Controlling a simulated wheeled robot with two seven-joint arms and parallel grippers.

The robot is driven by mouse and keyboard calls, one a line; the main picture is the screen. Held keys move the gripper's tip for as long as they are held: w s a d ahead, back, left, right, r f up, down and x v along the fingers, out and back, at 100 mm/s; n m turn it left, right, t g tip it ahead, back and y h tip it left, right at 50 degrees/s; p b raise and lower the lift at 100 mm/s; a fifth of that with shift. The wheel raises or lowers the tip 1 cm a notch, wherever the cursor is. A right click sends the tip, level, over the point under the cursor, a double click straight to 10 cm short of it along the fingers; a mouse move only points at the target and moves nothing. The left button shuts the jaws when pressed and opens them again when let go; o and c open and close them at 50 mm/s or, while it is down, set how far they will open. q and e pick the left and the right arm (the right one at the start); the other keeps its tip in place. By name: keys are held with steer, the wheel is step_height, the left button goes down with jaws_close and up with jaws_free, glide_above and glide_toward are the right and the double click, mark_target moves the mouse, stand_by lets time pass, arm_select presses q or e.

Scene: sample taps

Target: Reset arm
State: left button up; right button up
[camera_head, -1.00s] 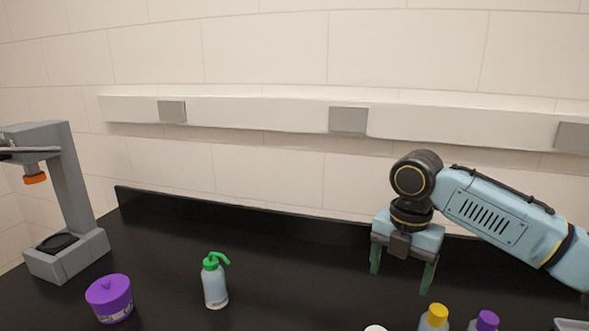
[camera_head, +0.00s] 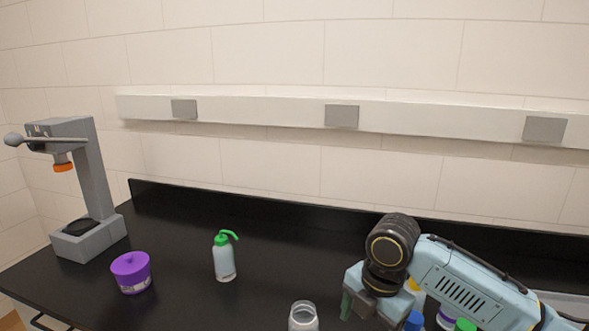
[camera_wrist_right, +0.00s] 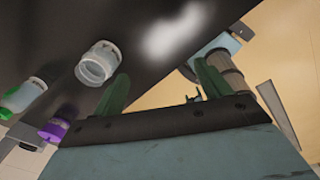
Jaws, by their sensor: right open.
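My right arm comes in from the right in the head view. Its gripper (camera_head: 362,306) is low over the black bench, to the right of an open clear jar (camera_head: 303,317). One green finger shows there; the other is largely hidden. In the wrist view the two green fingers of the gripper (camera_wrist_right: 162,88) stand wide apart with nothing between them. The clear jar (camera_wrist_right: 97,63) shows beyond the left finger, apart from it. My left gripper is in neither view.
Several capped bottles, one with a blue cap (camera_head: 414,321), crowd under and beside my right arm. The bench's back middle is clear.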

steer(key=s+a+f+m+t+y, duration=0.25)
steer(key=s+a+f+m, duration=0.25)
steer(key=s+f+m, duration=0.5)
steer(key=s+d+f+m+h, duration=0.2)
steer(key=s+d+m, duration=0.5)
steer(key=s, duration=0.1)
steer(key=s+d+f+m+h, duration=0.2)
steer(key=s+d+m, duration=0.5)
steer(key=s, duration=0.1)
step_height(320, 180, down, 30)
steer(key=s+b, duration=0.1)
steer(key=b, duration=0.4)
arm_select(q)
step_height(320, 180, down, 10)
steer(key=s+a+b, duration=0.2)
steer(key=b, duration=0.3)
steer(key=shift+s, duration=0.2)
arm_select(e)
steer(key=s+d+f+g, duration=0.1)
steer(key=s+d+f, duration=0.1)
steer(key=s+f, duration=0.6)
steer(key=s+d+f+g, duration=0.1)
steer(key=s+d+f, duration=0.1)
steer(key=s+f, duration=0.6)
step_height(320, 180, down, 4)
steer(key=shift+s+d+r+n, duration=0.2)
steer(key=shift+s+d+n, duration=0.1)
steer(key=shift+s+d, duration=0.1)
